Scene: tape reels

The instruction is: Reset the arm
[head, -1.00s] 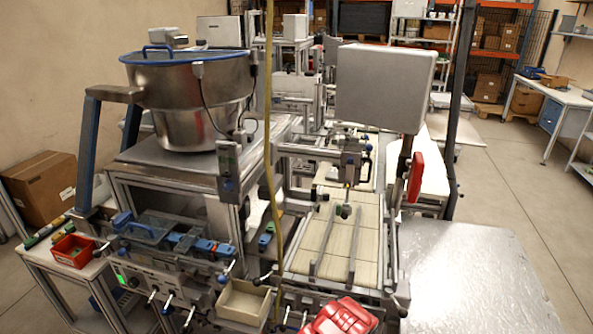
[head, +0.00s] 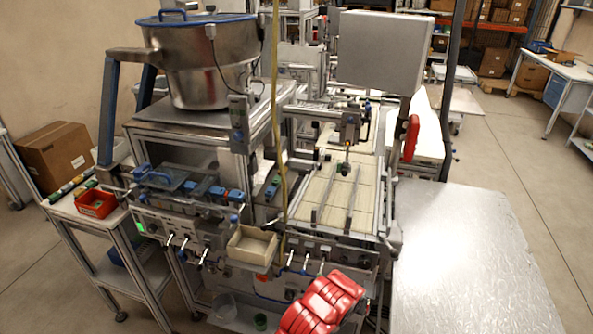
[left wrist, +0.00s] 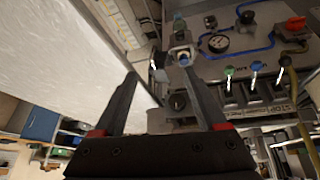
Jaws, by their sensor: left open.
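My left gripper (left wrist: 162,76) shows in the left wrist view with its two dark fingers spread apart. Nothing is held between them. Beyond the fingertips is a grey machine panel with a round gauge (left wrist: 218,43), blue hose and small levers. A pale silvery table top (left wrist: 60,60) lies to the left of the fingers. My right gripper is in neither view.
In the head view, the metal feeder bowl (head: 200,75) stands at left above the machine. A beige tray (head: 252,247) and red box (head: 96,204) are lower. The silvery table (head: 460,250) at right is clear.

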